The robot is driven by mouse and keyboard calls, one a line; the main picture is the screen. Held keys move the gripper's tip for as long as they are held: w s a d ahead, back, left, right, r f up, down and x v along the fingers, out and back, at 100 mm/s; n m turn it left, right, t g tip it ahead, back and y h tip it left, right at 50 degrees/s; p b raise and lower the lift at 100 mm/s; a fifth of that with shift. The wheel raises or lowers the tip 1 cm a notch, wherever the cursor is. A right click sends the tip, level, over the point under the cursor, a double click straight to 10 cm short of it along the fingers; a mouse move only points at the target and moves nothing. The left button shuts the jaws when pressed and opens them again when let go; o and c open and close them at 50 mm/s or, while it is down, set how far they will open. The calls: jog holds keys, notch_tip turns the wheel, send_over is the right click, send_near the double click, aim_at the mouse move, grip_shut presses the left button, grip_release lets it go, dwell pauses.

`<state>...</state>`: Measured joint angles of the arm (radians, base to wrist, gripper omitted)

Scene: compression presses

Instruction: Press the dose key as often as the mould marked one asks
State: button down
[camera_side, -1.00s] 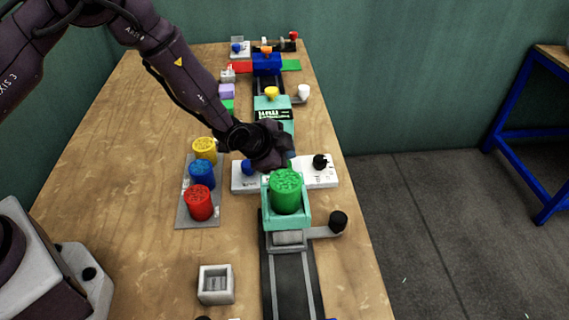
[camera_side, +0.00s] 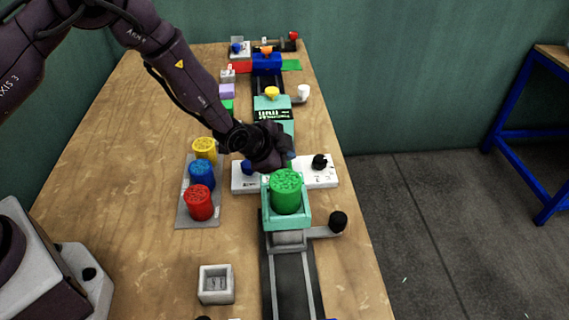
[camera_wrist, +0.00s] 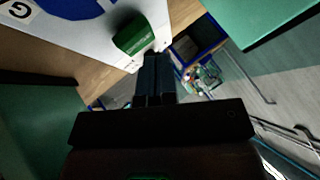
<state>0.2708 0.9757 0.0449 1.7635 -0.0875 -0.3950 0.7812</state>
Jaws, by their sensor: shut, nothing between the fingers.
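My gripper (camera_side: 287,160) is shut and empty, low over the white panel (camera_side: 243,181) and behind the green ribbed cylinder (camera_side: 286,192). In the wrist view its closed fingers (camera_wrist: 154,60) point at a green block (camera_wrist: 140,38) on a white surface, with their tips close to its lower edge. I cannot tell whether they touch. This green block may be the dose key, but no label on it is readable. A small pale square mould (camera_side: 215,284) with dark marks inside stands at the front. I cannot read its number.
The green cylinder sits in a teal holder (camera_side: 305,218) on a dark track. A black knob (camera_side: 338,220) juts out right of it. Red (camera_side: 198,203), blue (camera_side: 201,174) and yellow (camera_side: 205,149) cylinders stand left. A teal unit with a yellow knob (camera_side: 271,92) stands behind.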

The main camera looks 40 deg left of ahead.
jog(key=shift+f, duration=0.25)
jog(key=shift+f, duration=0.5)
dwell(0.8)
jog(key=shift+r, duration=0.9)
jog(key=shift+r, duration=2.55)
